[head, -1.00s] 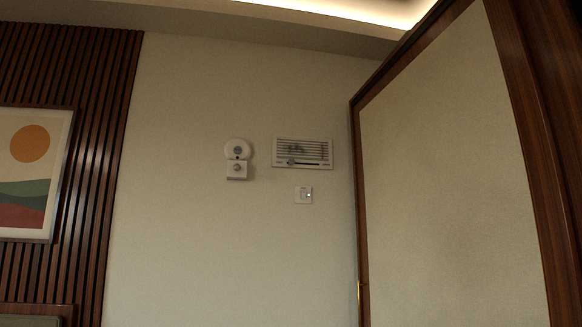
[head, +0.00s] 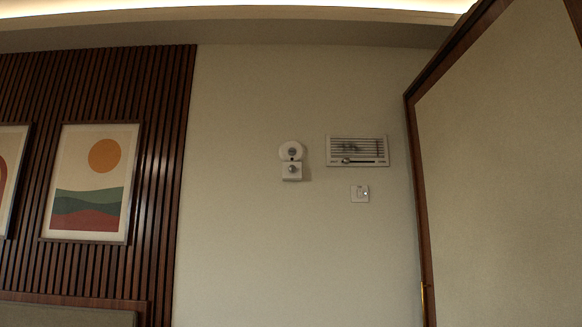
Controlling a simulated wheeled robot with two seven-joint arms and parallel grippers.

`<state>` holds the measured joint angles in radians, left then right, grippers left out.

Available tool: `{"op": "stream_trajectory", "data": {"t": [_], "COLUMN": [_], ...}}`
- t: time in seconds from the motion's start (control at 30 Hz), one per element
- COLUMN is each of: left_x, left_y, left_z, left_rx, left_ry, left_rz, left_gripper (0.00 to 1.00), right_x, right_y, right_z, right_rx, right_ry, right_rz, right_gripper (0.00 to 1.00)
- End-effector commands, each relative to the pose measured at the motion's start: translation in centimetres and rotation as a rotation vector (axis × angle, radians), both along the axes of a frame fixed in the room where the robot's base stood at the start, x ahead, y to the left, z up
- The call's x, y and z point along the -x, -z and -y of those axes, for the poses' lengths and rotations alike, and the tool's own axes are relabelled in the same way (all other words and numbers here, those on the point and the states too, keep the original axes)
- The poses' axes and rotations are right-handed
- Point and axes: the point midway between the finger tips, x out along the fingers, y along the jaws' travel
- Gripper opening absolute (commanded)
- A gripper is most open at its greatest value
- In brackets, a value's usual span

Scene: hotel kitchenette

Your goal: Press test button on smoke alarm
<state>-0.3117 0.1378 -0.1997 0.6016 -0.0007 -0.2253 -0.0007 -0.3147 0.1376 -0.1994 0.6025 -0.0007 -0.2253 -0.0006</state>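A round white device that looks like the smoke alarm (head: 291,152) is fixed high on the beige wall, near the middle of the head view. A small grey disc shows on its face; which part is the test button is too small to tell. A square white box (head: 292,171) with a grey round knob sits directly below it, touching or nearly touching. Neither of my grippers is in view.
A large wood-framed panel (head: 500,180) stands at the right. Framed pictures (head: 92,182) hang on dark slats at left.

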Motion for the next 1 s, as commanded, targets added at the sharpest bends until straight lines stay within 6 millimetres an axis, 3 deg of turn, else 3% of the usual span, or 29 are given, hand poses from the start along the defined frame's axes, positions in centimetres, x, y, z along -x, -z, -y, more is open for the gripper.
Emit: {"op": "stream_trajectory", "data": {"t": [0.03, 0.2, 1.0], "left_x": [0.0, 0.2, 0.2], "left_y": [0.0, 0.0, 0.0], "left_z": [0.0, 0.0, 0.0], "left_rx": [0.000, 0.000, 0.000], "left_ry": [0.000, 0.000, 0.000], "left_rz": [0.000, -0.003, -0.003], "left_gripper": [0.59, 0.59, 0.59], "right_x": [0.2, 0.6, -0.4], "right_y": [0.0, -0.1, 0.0], "right_z": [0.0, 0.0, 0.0], "right_rx": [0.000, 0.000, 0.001], "right_ry": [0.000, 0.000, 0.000], "right_rz": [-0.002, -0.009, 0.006], "right_gripper": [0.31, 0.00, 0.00]}}
